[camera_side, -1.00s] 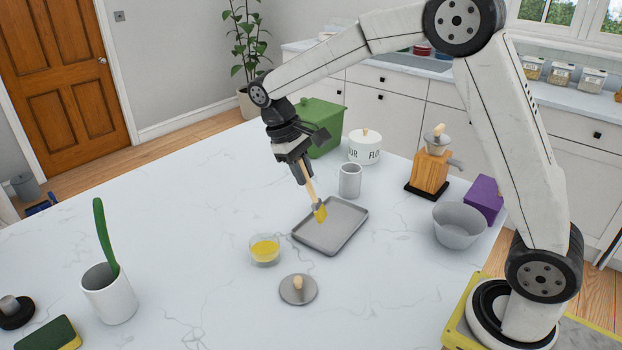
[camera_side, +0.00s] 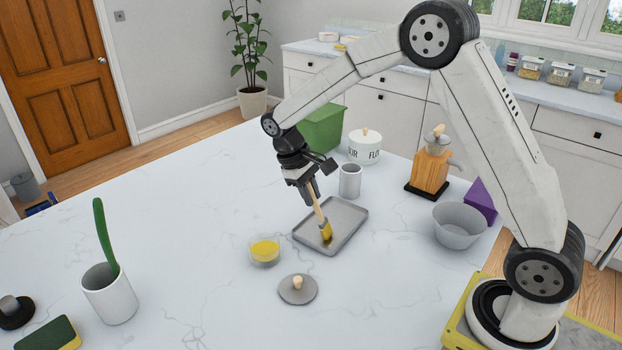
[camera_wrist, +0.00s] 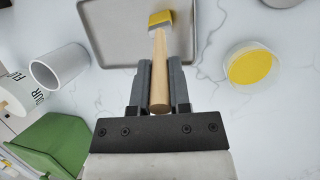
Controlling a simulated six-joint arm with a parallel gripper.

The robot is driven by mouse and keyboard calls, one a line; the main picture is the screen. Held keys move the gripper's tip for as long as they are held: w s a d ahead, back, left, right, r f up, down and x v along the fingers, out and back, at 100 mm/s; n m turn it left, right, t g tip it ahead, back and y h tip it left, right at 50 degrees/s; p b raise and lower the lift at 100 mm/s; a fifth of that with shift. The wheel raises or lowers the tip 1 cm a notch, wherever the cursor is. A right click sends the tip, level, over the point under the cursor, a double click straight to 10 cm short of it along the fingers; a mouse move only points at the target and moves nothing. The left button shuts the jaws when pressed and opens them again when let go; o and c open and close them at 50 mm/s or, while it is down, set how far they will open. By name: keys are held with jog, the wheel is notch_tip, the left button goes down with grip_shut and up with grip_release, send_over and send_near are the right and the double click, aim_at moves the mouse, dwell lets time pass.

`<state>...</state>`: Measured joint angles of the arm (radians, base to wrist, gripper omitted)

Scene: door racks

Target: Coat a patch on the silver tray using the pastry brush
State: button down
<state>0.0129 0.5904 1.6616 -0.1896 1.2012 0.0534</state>
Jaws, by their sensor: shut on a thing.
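My gripper (camera_side: 310,191) is shut on the wooden handle of the pastry brush (camera_side: 319,213). The brush also shows in the wrist view (camera_wrist: 159,60), with its yellow bristles away from the jaws. In the side view the bristles are low over the silver tray (camera_side: 347,222), toward its front middle. They look at or very near the surface; I cannot tell for sure if they touch. No coated patch is clear on the tray. The tray also shows in the wrist view (camera_wrist: 100,28). A glass bowl of yellow liquid (camera_side: 264,251) stands left of the tray.
A grey mug (camera_side: 350,181) stands just behind the tray. A round lid with a knob (camera_side: 298,290) lies in front. A grey bowl (camera_side: 459,226) and a wooden grinder (camera_side: 430,172) are to the right.

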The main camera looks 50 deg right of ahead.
jog(key=shift+d, duration=5.35)
jog(key=shift+w+a, duration=1.05)
jog(key=shift+a, duration=5.75)
jog(key=shift+w+d, duration=0.85)
jog(key=shift+d, duration=5.95)
notch_tip(320, 180, up, 8)
jog(key=shift+a, duration=0.15)
jog(key=s+a+r+y, duration=0.4)
jog(key=a, duration=0.5)
jog(key=shift+m, duration=0.3)
jog(key=shift+f, duration=2.45)
